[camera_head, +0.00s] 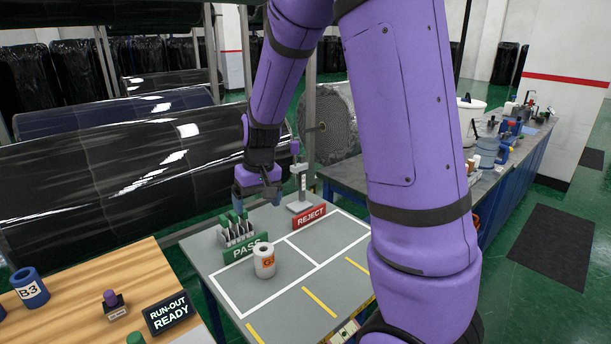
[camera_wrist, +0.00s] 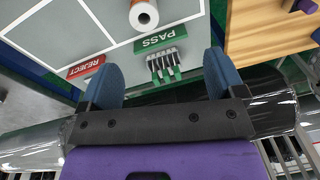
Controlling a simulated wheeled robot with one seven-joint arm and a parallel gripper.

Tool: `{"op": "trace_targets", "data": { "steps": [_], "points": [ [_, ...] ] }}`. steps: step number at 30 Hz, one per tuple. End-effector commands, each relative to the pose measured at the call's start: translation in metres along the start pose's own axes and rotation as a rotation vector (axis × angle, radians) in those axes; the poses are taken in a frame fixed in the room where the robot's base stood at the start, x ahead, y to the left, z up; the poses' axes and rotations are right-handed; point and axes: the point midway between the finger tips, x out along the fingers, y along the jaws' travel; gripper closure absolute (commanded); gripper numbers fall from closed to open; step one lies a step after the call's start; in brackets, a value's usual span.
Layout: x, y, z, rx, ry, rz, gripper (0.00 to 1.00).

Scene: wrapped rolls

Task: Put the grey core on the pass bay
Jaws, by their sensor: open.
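A whitish-grey core (camera_head: 264,263) with an orange label stands upright inside the white outline of the pass bay (camera_head: 246,291), close to the green PASS sign (camera_head: 248,248). It also shows near the top of the wrist view (camera_wrist: 144,14). My gripper (camera_head: 241,204) is open and empty. It hangs above the back edge of the grey table, behind the PASS sign and apart from the core. In the wrist view its two blue fingers (camera_wrist: 162,75) are spread wide, with a small rack between them in the picture.
The small rack of tools (camera_head: 236,232) stands behind the PASS sign. A red REJECT sign (camera_head: 310,216) and a grey stand (camera_head: 299,202) are to its right. A wooden table (camera_head: 75,300) at left holds a blue B3 core (camera_head: 29,287). Large wrapped rolls (camera_head: 110,165) lie behind.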

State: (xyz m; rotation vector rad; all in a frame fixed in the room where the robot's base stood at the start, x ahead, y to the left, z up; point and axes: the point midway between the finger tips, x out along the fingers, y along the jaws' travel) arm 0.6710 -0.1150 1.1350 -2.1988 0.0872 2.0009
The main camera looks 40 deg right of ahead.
Motion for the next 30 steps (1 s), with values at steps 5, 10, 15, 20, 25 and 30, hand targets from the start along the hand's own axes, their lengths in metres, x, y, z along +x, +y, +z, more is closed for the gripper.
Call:
{"op": "trace_targets", "data": {
  "steps": [5,10,15,20,25,30],
  "points": [
    [-0.058,-0.012,0.030,-0.034,0.063,-0.035,0.11],
    [-0.102,-0.020,0.065,-0.068,0.121,-0.050,0.11],
    [-0.140,-0.025,0.104,-0.101,0.180,-0.050,0.11],
    [-0.167,-0.027,0.143,-0.130,0.239,-0.037,0.11],
    [-0.188,-0.026,0.185,-0.154,0.301,-0.009,0.11],
    [-0.198,-0.025,0.215,-0.168,0.346,0.020,0.11]
  ]
}}
